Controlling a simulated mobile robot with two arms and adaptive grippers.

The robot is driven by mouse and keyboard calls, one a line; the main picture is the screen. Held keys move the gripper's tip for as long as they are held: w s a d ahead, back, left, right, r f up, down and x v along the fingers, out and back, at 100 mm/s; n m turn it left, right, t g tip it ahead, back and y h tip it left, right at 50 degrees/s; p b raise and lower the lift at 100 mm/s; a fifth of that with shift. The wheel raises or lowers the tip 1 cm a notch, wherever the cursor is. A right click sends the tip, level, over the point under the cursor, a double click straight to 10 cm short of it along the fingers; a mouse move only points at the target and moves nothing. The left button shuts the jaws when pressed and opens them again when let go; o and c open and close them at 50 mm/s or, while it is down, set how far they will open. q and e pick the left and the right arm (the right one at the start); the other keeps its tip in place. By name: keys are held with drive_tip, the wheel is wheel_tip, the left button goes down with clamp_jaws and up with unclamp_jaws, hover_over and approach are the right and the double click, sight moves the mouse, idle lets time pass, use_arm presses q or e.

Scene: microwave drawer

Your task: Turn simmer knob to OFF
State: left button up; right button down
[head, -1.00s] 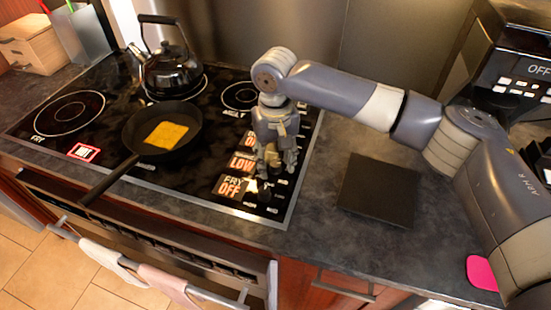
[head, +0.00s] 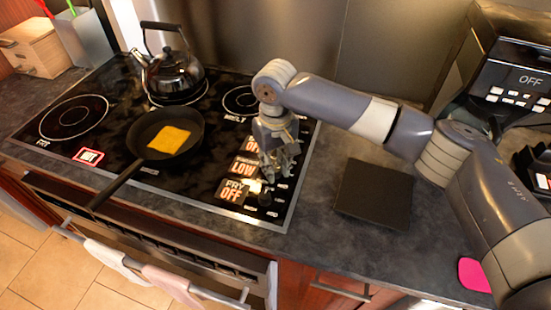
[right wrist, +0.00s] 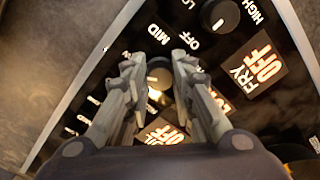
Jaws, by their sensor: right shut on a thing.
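The stove's control panel is at the right end of the black cooktop. The simmer display (head: 245,167) reads LOW in the head view. The simmer knob (right wrist: 158,78) is a round black knob between the fingers of my right gripper (right wrist: 156,72) in the right wrist view. That gripper is shut on it. In the head view my right gripper (head: 277,172) points down at the panel and hides the knob. The fry display (head: 233,189) reads OFF, and the display above LOW also reads OFF. My left gripper is not in view.
The fry knob (right wrist: 222,15) is close beside my right fingers. A black pan (head: 181,145) with a yellow slab and a dark kettle (head: 170,72) stand on the cooktop. A dark square board (head: 374,193) lies on the counter to the right.

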drive_tip(key=n+p, duration=0.2)
drive_tip(key=p, duration=0.1)
drive_tip(key=shift+r+n, duration=0.35)
drive_tip(key=shift+n, duration=0.05)
drive_tip(key=n+p, duration=0.2)
drive_tip(key=shift+n, duration=0.3)
drive_tip(key=n+p, duration=0.2)
drive_tip(key=n, duration=0.1)
drive_tip(key=shift+f, duration=0.15)
drive_tip(key=shift+w+a+n+p, duration=0.1)
drive_tip(key=shift+n+p, duration=0.35)
drive_tip(key=shift+n, duration=1.05)
drive_tip(key=c, duration=1.3)
unclamp_jaws()
drive_tip(key=shift+f, duration=0.1)
drive_tip(key=shift+c, duration=0.2)
wheel_tip(320, 180, up, 12)
